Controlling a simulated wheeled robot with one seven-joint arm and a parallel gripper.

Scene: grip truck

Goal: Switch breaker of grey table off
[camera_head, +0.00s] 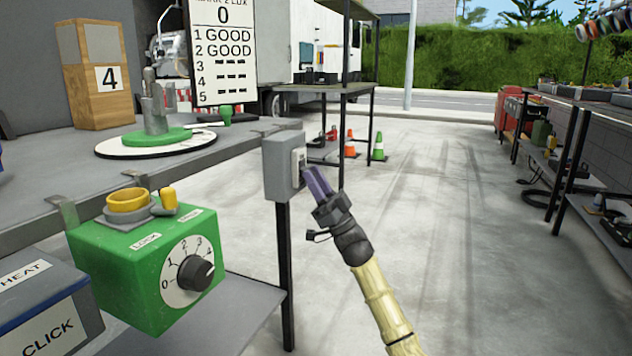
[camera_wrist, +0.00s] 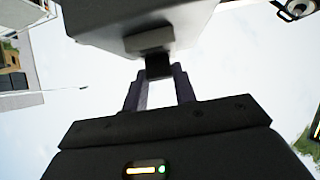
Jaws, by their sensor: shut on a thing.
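The breaker is a grey box (camera_head: 281,167) on a dark post at the right end of the grey table (camera_head: 240,312). A light switch plate (camera_head: 299,160) is on its right side. In the wrist view the box (camera_wrist: 125,22) fills the top, with a dark switch lever (camera_wrist: 159,66) sticking out towards me. My gripper (camera_head: 309,176) reaches it from the lower right. Its purple fingers (camera_wrist: 159,76) lie on either side of the lever, shut on it. The fingertips partly hide the switch in the head view, so its on or off position is unclear.
A green box with a dial (camera_head: 140,262) and a blue-grey box (camera_head: 45,305) stand left of the breaker. A scoreboard (camera_head: 222,50) and a round white plate (camera_head: 155,143) are behind. Shelves (camera_head: 590,150) line the right; the floor between is clear.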

